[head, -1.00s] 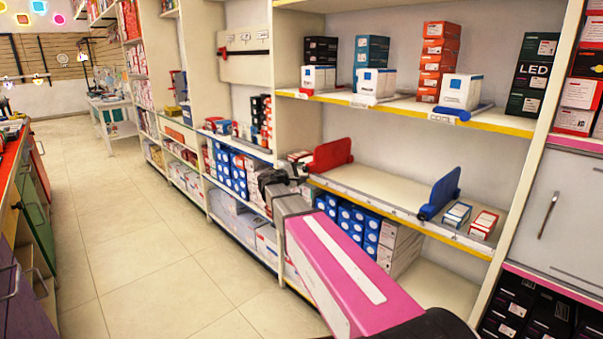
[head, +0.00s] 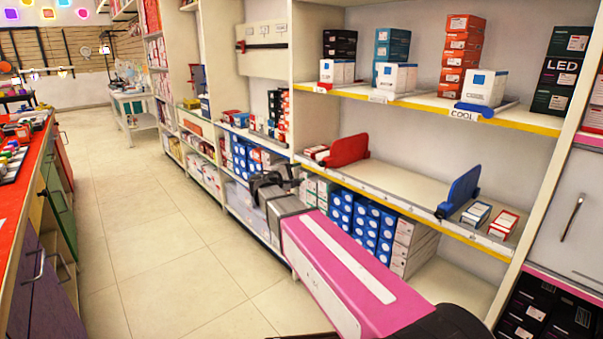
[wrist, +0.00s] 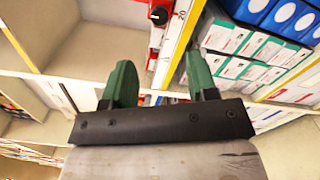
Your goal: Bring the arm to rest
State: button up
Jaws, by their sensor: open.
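My pink and grey arm (head: 335,262) reaches from the bottom right of the head view toward the middle shelf. My gripper (head: 275,182) is at its far end, dark and small, in front of the shelf unit. In the wrist view my gripper (wrist: 157,85) shows two green fingers standing well apart with nothing between them. It is open and empty. It appears apart from the shelves and boxes.
Shelf units (head: 385,188) run along the right side, with a red divider (head: 348,150), a blue divider (head: 459,191) and stacked blue-and-white boxes (head: 365,225). A red-topped counter (head: 25,190) stands at the left. The tiled floor (head: 150,235) between them is clear.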

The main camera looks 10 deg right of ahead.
jog(key=shift+d, duration=0.1)
jog(key=s+d+f+m+g+y, duration=0.2)
jog(key=s+d+f+g+y, duration=0.1)
jog(key=s+d+f, duration=0.4)
jog(key=s+d+f+m+g+y, duration=0.3)
jog(key=s+f, duration=0.1)
jog(key=f, duration=0.6)
jog(key=s+f+m+g+y, duration=0.4)
jog(key=s+f+y, duration=0.5)
jog(key=s, duration=0.5)
jog(key=shift+a+f+m, duration=0.4)
jog(key=shift+f+m, duration=0.3)
jog(key=shift+m, duration=0.5)
